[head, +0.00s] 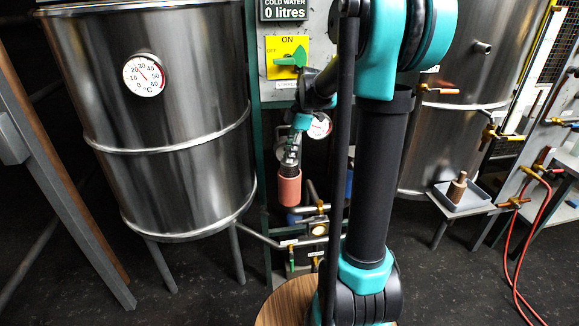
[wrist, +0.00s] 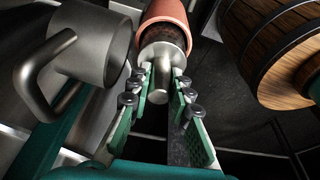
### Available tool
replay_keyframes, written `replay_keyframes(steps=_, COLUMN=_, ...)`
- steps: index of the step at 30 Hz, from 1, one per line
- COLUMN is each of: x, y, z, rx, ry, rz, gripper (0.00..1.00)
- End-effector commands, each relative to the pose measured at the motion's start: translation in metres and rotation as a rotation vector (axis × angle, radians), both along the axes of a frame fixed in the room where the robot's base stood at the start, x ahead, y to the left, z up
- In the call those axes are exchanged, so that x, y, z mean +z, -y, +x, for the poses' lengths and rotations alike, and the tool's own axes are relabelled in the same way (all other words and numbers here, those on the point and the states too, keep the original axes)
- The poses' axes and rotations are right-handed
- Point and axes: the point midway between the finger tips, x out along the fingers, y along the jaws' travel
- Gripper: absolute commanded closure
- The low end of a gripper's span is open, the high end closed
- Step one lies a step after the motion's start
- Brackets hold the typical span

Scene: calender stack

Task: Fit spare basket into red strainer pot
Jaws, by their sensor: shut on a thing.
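The red strainer pot (head: 289,190) is a salmon-red cylinder among the pipework left of my arm in the head view. It also shows at the top of the wrist view (wrist: 166,14). The spare basket (wrist: 163,45) is a dark mesh cylinder with a silver end cap and a short stem. My gripper (wrist: 162,88) is shut on the stem, green fingers on either side. The basket's far end is inside the pot's rim, with some mesh still showing outside. In the head view my gripper (head: 293,148) is above the pot. The depth inside is hidden.
A large steel tank (head: 160,110) stands at left, another (head: 470,60) at right. Valves and pipes (head: 318,230) crowd below the pot. In the wrist view, a metal vessel with a handle (wrist: 92,45) is close on the left and a wooden barrel (wrist: 275,50) on the right.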

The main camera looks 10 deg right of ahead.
Motion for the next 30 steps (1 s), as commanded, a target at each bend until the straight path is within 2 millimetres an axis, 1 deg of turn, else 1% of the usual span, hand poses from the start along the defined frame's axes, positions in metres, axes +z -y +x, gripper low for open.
replay_keyframes(steps=1, x=-0.006, y=0.000, z=0.001, rx=0.000, ry=0.000, rz=0.000, gripper=1.00)
replay_keyframes(steps=5, x=-0.015, y=0.000, z=0.000, rx=0.000, ry=0.000, rz=0.000, gripper=1.00)
replay_keyframes(steps=13, x=-0.048, y=0.000, z=0.000, rx=0.000, ry=0.000, rz=0.000, gripper=1.00)
replay_keyframes(steps=16, x=-0.053, y=0.000, z=0.000, rx=0.000, ry=0.000, rz=0.000, gripper=1.00)
replay_keyframes(steps=26, x=-0.055, y=0.000, z=0.000, rx=0.000, ry=0.000, rz=0.000, gripper=1.00)
replay_keyframes(steps=27, x=-0.056, y=0.000, z=0.000, rx=0.000, ry=0.000, rz=0.000, gripper=0.78)
replay_keyframes(steps=29, x=-0.055, y=0.000, z=0.000, rx=0.000, ry=0.000, rz=0.000, gripper=0.72)
replay_keyframes(steps=30, x=-0.055, y=0.000, z=0.000, rx=0.000, ry=0.000, rz=0.000, gripper=0.72)
